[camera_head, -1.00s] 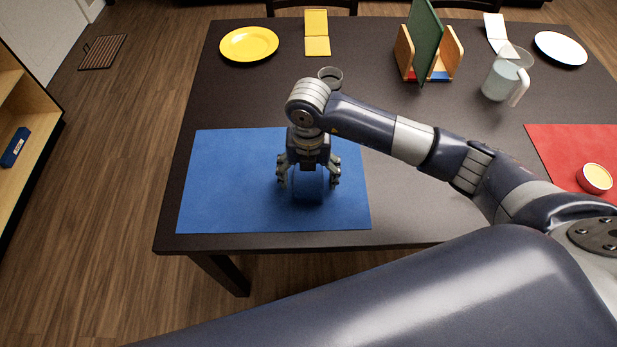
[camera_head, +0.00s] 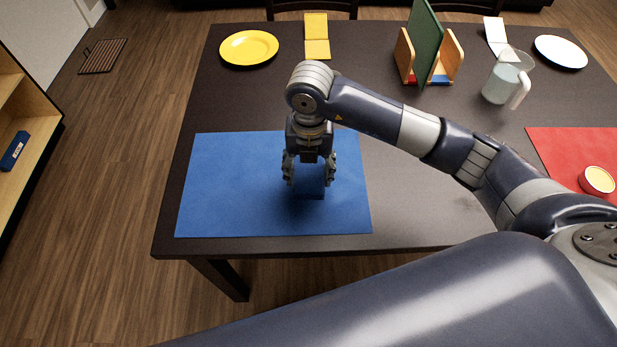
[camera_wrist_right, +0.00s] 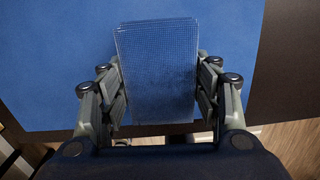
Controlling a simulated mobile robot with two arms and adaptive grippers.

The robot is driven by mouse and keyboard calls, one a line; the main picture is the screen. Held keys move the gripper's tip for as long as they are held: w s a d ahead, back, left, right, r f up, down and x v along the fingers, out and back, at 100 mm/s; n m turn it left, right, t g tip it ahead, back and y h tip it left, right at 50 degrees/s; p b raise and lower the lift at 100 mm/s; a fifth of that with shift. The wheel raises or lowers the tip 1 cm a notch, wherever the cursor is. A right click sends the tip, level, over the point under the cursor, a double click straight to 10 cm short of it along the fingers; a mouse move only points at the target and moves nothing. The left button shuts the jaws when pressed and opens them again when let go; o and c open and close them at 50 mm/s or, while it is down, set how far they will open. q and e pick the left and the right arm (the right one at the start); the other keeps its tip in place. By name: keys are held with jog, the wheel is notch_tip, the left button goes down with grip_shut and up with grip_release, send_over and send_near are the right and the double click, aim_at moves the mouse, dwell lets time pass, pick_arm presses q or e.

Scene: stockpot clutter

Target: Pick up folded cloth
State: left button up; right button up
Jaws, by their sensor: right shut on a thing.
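The folded cloth is a blue block of stacked layers (camera_head: 310,190), darker than the blue mat (camera_head: 220,190) around it. My right gripper (camera_head: 309,182) points down over the mat and is shut on the cloth. In the right wrist view the cloth (camera_wrist_right: 158,75) stands between the two fingers (camera_wrist_right: 160,100), with its textured face showing and a finger on each side. I cannot tell whether its lower edge is clear of the mat. My left gripper is not in view.
At the back are a yellow plate (camera_head: 249,48), a yellow folded card (camera_head: 317,48), a wooden rack (camera_head: 449,55) with a green board (camera_head: 425,45), a clear pitcher (camera_head: 503,80) and a white plate (camera_head: 560,51).

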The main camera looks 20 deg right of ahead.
jog(key=s+d, duration=0.2)
jog(key=s, duration=0.2)
jog(key=s+d+b, duration=0.1)
jog(key=s+d, duration=0.1)
jog(key=s, duration=0.3)
jog(key=s+d+r+b, duration=0.1)
jog(key=s+d, duration=0.1)
jog(key=s, duration=0.3)
jog(key=shift+s+d, duration=0.25)
jog(key=shift+d, duration=0.05)
jog(key=shift+o, duration=0.9)
jog(key=shift+c, duration=0.3)
